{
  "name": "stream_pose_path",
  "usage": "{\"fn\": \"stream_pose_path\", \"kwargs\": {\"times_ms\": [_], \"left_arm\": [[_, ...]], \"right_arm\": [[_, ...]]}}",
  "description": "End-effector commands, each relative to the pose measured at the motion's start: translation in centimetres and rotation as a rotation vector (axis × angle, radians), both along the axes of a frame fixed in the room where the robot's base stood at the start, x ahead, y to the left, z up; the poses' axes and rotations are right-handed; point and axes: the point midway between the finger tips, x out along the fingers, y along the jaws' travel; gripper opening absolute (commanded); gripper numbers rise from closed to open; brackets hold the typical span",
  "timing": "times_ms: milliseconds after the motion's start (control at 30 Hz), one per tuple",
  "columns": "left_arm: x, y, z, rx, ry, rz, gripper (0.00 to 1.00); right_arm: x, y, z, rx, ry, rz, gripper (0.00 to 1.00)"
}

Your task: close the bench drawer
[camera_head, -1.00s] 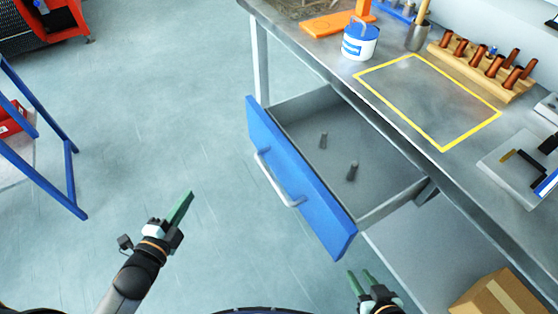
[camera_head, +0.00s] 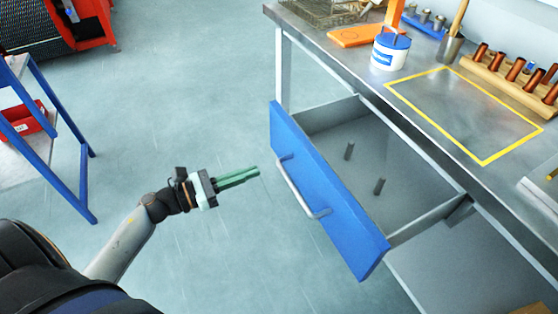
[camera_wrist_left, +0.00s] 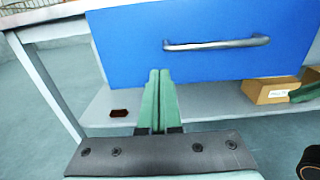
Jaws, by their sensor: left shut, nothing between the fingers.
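The bench drawer is pulled out from under the bench, with a blue front (camera_head: 322,195) and a grey tray (camera_head: 400,195) holding two small grey cylinders. A silver bar handle (camera_head: 301,187) is on the front. My left gripper (camera_head: 257,174) is shut and empty, in front of the drawer and left of the handle in the head view, apart from it. In the left wrist view the shut fingers (camera_wrist_left: 158,75) point toward the blue drawer front (camera_wrist_left: 120,40), with the handle (camera_wrist_left: 216,44) to their right. My right gripper is not clearly seen in the head view now.
The bench top (camera_head: 470,110) carries a white and blue tub (camera_head: 390,52), an orange item (camera_head: 355,37), a wooden rack (camera_head: 510,85) and a yellow outlined area. A blue-framed cart (camera_head: 88,175) stands at left. A cardboard box (camera_wrist_left: 268,90) sits on the lower shelf. The floor before the drawer is clear.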

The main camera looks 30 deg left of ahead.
Motion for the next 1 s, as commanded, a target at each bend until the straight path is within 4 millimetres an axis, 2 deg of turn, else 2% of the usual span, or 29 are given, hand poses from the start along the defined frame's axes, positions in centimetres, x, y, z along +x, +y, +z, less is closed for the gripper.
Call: {"fn": "stream_pose_path", "kwargs": {"times_ms": [33, 200, 400, 1000], "left_arm": [[1.0, -0.7, 0.2, -0.002, -0.003, 0.000, 0.00], [3.7, -2.8, 0.2, -0.005, -0.001, 0.001, 0.00], [5.6, -4.4, 0.1, -0.004, 0.000, 0.002, 0.00], [6.4, -5.0, 0.0, -0.003, 0.001, 0.001, 0.00]], "right_arm": [[0.0, 0.0, 0.1, -0.001, 0.001, -0.001, 0.35], [0.1, -0.1, 0.1, -0.003, 0.003, -0.002, 0.35], [0.0, -0.1, 0.1, -0.005, 0.007, -0.002, 0.35], [0.2, 0.2, 0.3, 0.007, 0.002, -0.008, 0.35]]}}
